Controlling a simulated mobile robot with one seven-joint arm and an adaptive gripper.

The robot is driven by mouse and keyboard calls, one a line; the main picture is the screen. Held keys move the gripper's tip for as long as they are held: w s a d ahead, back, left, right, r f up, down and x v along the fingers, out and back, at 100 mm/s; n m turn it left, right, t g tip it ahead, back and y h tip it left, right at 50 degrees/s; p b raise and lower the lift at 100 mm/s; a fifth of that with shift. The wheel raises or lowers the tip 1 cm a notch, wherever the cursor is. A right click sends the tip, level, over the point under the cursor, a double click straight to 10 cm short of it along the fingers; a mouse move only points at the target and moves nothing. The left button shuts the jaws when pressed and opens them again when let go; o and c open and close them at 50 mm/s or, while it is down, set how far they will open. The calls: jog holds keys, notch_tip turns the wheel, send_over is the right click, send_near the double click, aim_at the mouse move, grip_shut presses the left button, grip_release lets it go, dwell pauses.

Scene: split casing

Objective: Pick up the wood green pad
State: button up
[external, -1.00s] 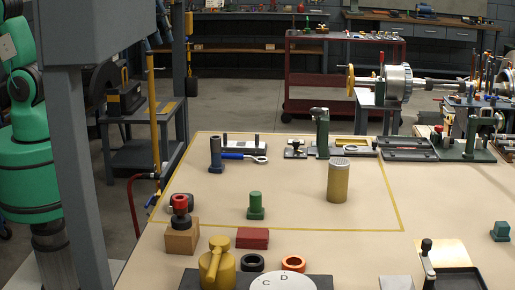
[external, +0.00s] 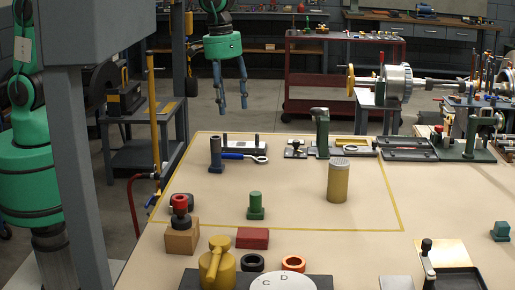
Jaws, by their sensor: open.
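No flat pad of green wood stands out clearly. A small green piece (external: 256,207) with a round top on a square foot stands upright inside the yellow outline on the table. Another blue-green block (external: 501,231) stands at the far right edge. I cannot tell which one is the pad. My gripper (external: 233,108) hangs fingers down, open and empty, at the upper left, seen above the far left part of the table. It is well above both green pieces and touches nothing.
A dark blue post (external: 216,155) and a blue-handled tool (external: 240,157) are at the back left of the table (external: 300,185). A tan cylinder (external: 338,182) stands right. A red block (external: 252,238) and a wooden block (external: 181,237) are in front. The outline's middle is fairly clear.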

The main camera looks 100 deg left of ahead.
jog(key=n+g, duration=0.1)
jog(key=n, duration=0.1)
send_over(256, 193)
notch_tip(256, 193, down, 14)
jog(key=shift+s+a+r, duration=0.1)
jog(key=shift+s, duration=0.15)
jog(key=shift+b, duration=0.3)
jog(key=shift+f+b, duration=0.75)
jog(key=shift+f, duration=3.55)
jog(key=shift+w+f+b, duration=0.2)
jog(key=shift+f+b, duration=0.6)
jog(key=shift+f, duration=1.8)
jog(key=shift+c, duration=0.5)
